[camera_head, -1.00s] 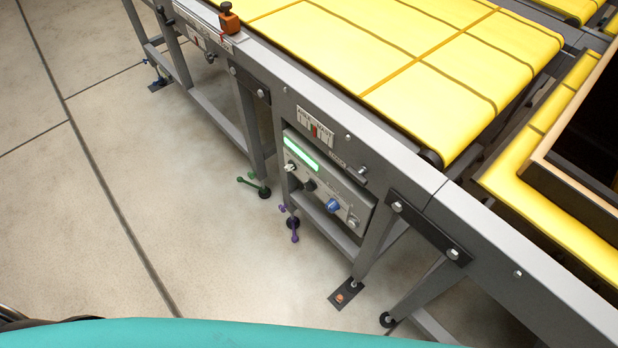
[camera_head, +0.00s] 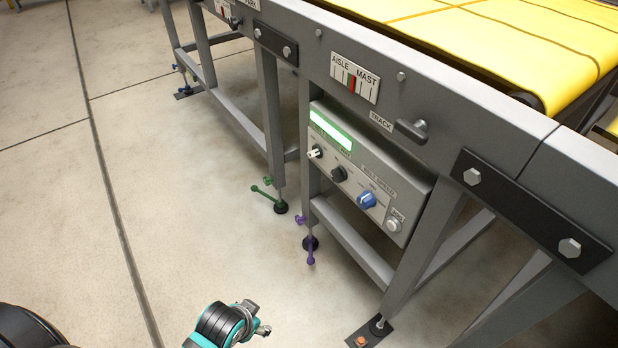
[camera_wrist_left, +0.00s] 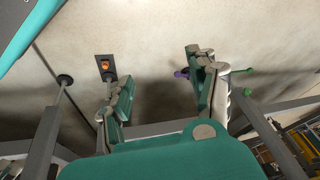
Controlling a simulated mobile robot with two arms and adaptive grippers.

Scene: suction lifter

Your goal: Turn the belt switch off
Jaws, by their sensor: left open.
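The grey control panel (camera_head: 362,178) hangs under the conveyor frame. It has a lit green display (camera_head: 331,130), a small white knob (camera_head: 315,152), a black knob (camera_head: 338,174), a blue knob (camera_head: 366,200) and a pale round button (camera_head: 393,225). The panel's lettering is too small to tell surely which control is the belt switch. My left gripper (camera_wrist_left: 160,76) is open and empty in the left wrist view, with floor behind its fingers. In the head view a teal and black part of my arm shows at the bottom edge, below and apart from the panel. My right gripper is not seen.
Above the panel are an AISLE/MAST scale (camera_head: 354,78) and a dark handle (camera_head: 412,130) by a TRACK label. Green (camera_head: 266,196) and purple (camera_head: 310,247) foot levers stand below. The yellow belt (camera_head: 510,40) lies behind the rail. Floor at left is clear.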

